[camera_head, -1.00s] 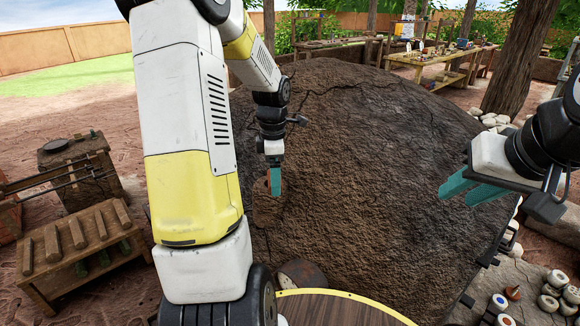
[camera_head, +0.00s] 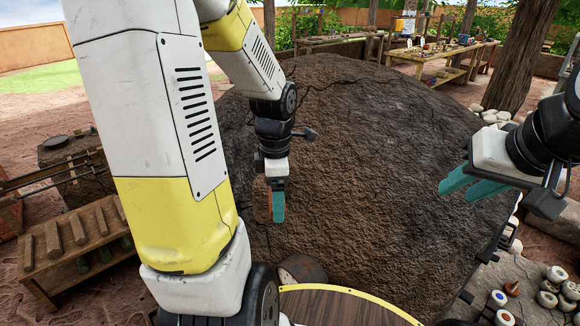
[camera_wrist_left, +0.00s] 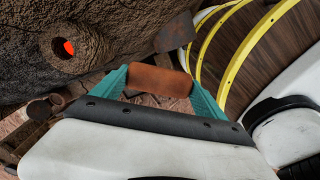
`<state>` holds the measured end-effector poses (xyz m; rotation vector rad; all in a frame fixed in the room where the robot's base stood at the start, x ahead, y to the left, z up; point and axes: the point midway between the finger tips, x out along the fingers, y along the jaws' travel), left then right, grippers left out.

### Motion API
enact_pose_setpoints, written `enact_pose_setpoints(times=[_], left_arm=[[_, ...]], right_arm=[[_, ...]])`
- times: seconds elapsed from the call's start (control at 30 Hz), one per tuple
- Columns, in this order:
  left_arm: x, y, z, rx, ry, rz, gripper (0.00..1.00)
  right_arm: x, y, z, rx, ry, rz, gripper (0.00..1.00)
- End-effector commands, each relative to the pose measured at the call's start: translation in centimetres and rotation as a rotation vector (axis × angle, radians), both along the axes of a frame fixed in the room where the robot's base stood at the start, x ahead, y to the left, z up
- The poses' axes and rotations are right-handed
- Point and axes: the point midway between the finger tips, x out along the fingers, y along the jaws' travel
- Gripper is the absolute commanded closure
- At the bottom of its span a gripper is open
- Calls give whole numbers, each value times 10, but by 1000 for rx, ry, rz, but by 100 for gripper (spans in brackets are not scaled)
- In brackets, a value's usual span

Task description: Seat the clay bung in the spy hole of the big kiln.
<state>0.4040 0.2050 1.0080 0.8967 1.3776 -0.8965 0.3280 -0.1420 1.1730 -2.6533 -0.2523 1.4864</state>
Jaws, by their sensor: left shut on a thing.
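The big kiln (camera_head: 380,170) is a dark mud dome in the middle of the head view. My left gripper (camera_head: 278,207) is in front of its face. In the left wrist view its teal fingers (camera_wrist_left: 163,85) are shut on the reddish-brown clay bung (camera_wrist_left: 160,80), clear of the kiln wall. The spy hole (camera_wrist_left: 68,47) glows red inside a raised mud collar, up and left of the bung. In the head view the brown collar (camera_head: 262,200) shows partly behind the left gripper. My right gripper (camera_head: 456,195) is open and empty at the right.
A wooden bench (camera_head: 75,240) stands at the left. A rusty rounded thing (camera_head: 302,270) is low by the kiln. Several small round pieces (camera_head: 550,285) lie on a slab at the lower right. Worktables (camera_head: 440,65) stand far behind.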

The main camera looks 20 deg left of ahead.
Motion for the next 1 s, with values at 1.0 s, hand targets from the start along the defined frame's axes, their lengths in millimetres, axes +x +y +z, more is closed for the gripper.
enact_pose_setpoints(times=[1.0], left_arm=[[138, 58, -14, 0, 0, 0, 74]], right_arm=[[0, 0, 0, 0, 0, 0, 67]])
